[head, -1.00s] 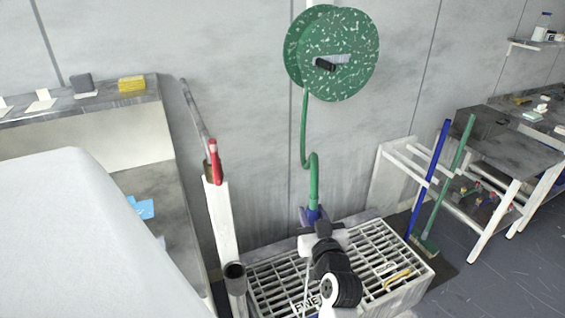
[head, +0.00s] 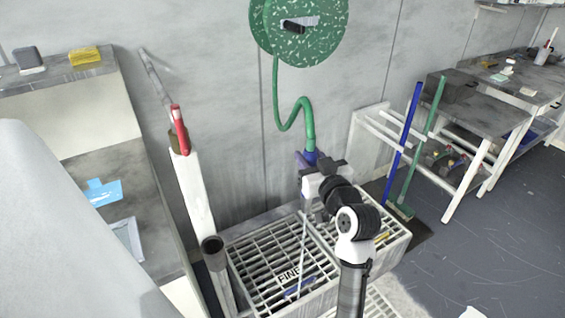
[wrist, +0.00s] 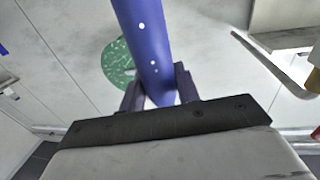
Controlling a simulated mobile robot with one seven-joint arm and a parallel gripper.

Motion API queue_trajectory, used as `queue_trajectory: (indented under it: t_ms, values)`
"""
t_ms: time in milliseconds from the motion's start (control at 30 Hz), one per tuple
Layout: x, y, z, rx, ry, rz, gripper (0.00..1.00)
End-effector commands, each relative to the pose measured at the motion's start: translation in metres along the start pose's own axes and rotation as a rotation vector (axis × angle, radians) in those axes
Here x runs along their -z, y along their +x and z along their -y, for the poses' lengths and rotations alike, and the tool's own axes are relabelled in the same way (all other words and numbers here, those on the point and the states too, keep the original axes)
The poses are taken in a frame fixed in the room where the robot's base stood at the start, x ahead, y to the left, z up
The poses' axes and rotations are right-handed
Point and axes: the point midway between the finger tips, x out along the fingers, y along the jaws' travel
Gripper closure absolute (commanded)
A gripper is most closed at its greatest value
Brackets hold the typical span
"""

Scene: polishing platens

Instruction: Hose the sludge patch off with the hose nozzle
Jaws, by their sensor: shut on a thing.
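My gripper (wrist: 157,92) is shut on the blue hose nozzle (wrist: 146,42), which rises between the two fingers in the wrist view. In the head view the blue nozzle (head: 309,158) shows just behind my wrist, above the grating, and the fingers are mostly hidden. A green hose (head: 292,115) runs from its top in a bend up to the speckled green reel (head: 308,32) on the wall. I cannot make out a sludge patch for certain in either view.
A white grating (head: 262,258) lies below my arm, with a thin pale rod on it. A white post (head: 191,205) with a red-handled tool stands left. Blue (head: 403,145) and green (head: 424,140) brooms lean by a white rack at right. Dark floor (head: 480,250) is open at lower right.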

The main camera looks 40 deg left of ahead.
Motion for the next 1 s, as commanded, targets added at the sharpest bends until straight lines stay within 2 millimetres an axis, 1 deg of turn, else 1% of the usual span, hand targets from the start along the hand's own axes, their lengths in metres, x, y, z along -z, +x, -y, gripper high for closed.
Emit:
queue_trajectory:
  t_ms: [33, 100, 700, 1000]
  values:
    - [-0.008, -0.003, -0.014, -0.006, -0.001, -0.001, 1.00]
    - [-0.013, -0.006, -0.031, -0.005, -0.001, -0.001, 1.00]
    - [-0.049, -0.034, -0.169, -0.004, 0.000, -0.001, 1.00]
    - [-0.068, -0.103, -0.188, -0.005, -0.002, -0.002, 1.00]
